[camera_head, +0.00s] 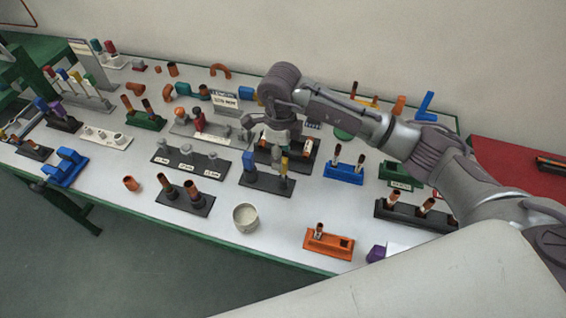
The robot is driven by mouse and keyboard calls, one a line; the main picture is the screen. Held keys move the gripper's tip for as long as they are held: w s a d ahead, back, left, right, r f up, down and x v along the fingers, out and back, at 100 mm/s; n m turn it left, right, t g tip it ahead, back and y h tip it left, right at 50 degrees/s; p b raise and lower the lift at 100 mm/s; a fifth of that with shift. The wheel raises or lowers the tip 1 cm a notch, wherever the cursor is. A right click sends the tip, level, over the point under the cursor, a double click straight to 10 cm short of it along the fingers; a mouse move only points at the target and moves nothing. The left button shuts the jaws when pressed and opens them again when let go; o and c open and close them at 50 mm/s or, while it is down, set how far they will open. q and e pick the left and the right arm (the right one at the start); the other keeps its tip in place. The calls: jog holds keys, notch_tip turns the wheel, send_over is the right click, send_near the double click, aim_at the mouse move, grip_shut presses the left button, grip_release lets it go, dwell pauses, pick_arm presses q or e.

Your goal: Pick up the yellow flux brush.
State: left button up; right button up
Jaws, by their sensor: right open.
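A slim yellow item (284,166), which looks like the yellow flux brush, stands upright in a dark holder (268,182) near the middle of the table. A thicker blue item (249,163) stands in the same holder, to its left. My right gripper (279,138) is open and points down, just behind and above the yellow item. I see a gap between them in the picture, but cannot judge the depth. The gripper hides part of another dark block (262,153) behind that holder. My left gripper is not in view.
A white cup (246,217) and an orange block (329,242) stand near the front edge. A blue block (343,171) is to the right. A dark holder with three grey pieces (187,157) is to the left. Bare table lies between the cup and the orange block.

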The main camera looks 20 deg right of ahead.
aim_at(283, 174)
notch_tip(283, 174, down, 2)
jog(key=shift+w+f, duration=0.1)
jog(key=shift+w, duration=0.05)
jog(key=shift+d+f+p, duration=0.15)
jog(key=shift+f+p, duration=0.4)
jog(key=shift+d+f+p, duration=0.15)
jog(key=shift+f+p, duration=0.35)
notch_tip(283, 174, down, 3)
jog(key=shift+r+p, duration=0.2)
jog(key=shift+p, duration=0.15)
jog(key=shift+w+d+f, duration=0.1)
jog(key=shift+f, duration=0.3)
jog(key=shift+c, duration=0.2)
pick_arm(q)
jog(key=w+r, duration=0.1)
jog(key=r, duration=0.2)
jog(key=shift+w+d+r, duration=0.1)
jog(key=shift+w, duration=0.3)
pick_arm(e)
grip_shut()
